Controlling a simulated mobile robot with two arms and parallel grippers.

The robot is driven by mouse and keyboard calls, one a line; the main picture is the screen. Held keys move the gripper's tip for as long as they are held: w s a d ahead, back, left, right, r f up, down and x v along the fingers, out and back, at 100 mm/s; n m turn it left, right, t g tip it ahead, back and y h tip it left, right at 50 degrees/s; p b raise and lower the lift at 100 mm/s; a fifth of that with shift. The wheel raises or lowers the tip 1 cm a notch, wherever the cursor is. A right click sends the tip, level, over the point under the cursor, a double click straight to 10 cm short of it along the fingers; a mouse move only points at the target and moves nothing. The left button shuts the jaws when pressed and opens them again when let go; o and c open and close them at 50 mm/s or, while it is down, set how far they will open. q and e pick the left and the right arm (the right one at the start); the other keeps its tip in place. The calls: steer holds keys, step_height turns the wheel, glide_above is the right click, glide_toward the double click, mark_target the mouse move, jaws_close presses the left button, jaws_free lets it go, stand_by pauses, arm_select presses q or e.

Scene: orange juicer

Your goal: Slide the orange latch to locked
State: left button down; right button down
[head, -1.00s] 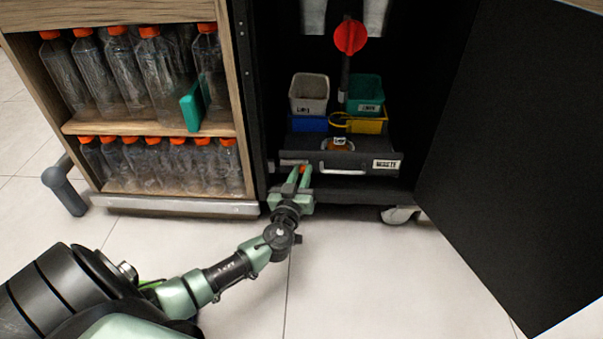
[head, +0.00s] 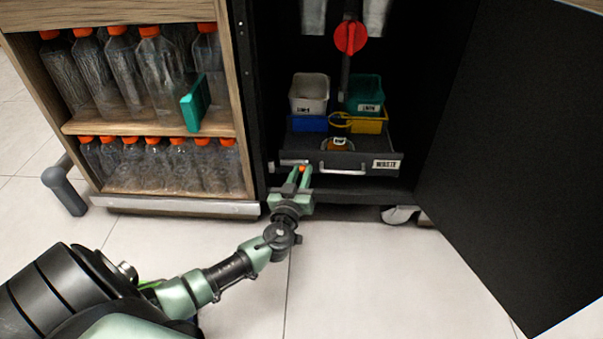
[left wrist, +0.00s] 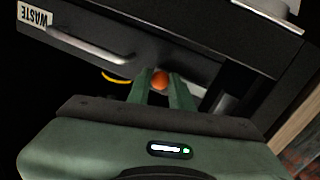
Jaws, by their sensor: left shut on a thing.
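The orange latch (left wrist: 161,80) is a small round orange knob on the front of the dark drawer (head: 350,158), near its left end in the head view. It also shows in the head view (head: 303,168) as a small orange spot at my fingertips. My left gripper (head: 298,177) reaches up to the drawer front from below. In the left wrist view its two green fingers (left wrist: 160,90) stand on either side of the knob, shut on it. My right gripper is not in view.
The drawer has a silver handle (head: 343,172) and a WASTE label (head: 386,163). Small bins, one white (head: 309,94) and one green (head: 365,92), stand behind it. An open black door (head: 510,150) is at right. A bottle shelf (head: 150,128) stands at left.

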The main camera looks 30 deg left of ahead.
mark_target(291, 164)
arm_select(q)
steer(key=s+a+b, duration=0.2)
steer(key=a, duration=0.1)
steer(key=shift+f, duration=0.2)
steer(key=shift+a+r, duration=0.15)
steer(key=c, duration=1.5)
jaws_free()
steer(key=shift+a, duration=0.1)
steer(key=shift+c, duration=0.2)
steer(key=p+v, duration=0.1)
steer(key=v, duration=0.7)
steer(key=shift+p, duration=0.4)
